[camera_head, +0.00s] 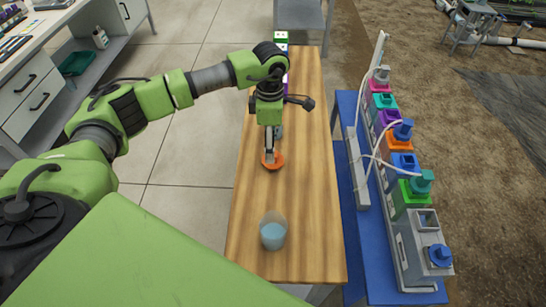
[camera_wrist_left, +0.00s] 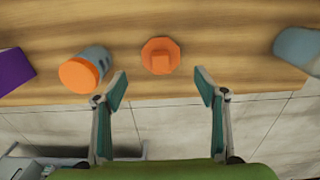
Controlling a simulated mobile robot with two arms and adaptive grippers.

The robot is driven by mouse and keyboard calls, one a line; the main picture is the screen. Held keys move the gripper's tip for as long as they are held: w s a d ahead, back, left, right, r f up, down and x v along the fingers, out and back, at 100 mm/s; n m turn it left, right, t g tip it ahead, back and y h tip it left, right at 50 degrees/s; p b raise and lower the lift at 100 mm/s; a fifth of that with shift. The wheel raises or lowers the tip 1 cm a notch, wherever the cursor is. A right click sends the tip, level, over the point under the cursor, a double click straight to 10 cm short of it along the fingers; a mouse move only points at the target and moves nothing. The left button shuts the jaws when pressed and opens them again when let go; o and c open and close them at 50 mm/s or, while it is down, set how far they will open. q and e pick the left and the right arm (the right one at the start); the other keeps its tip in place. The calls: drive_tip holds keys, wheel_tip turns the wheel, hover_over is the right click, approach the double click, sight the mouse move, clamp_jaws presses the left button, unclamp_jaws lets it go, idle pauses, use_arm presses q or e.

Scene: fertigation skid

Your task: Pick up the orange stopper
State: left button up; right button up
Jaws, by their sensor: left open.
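The orange stopper (camera_wrist_left: 161,56) lies on the wooden bench. In the left wrist view it is just beyond my fingertips, roughly centred between them. In the head view the stopper (camera_head: 273,166) shows just below my fingers, partly covered by them. My left gripper (camera_wrist_left: 162,88) is open with nothing between its fingers. In the head view my left gripper (camera_head: 269,155) points down over the bench; the gap to the stopper is hard to judge. My right gripper is not in view.
A beaker of blue liquid (camera_head: 273,236) stands nearer on the bench (camera_head: 310,190). Coloured pump units (camera_head: 402,165) line a blue table.

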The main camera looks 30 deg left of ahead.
use_arm(q)
drive_tip(key=shift+d+f, duration=0.1)
drive_tip(key=shift+f, duration=0.2)
drive_tip(key=f, duration=0.1)
drive_tip(key=f+p, duration=0.1)
drive_tip(key=f, duration=0.1)
drive_tip(key=shift+d+f+p, duration=0.25)
drive_tip(key=shift+f+p, duration=0.05)
drive_tip(key=shift+p, duration=0.1)
drive_tip(key=shift+w+f, duration=0.1)
drive_tip(key=shift+f, duration=0.45)
drive_tip(key=c, duration=1)
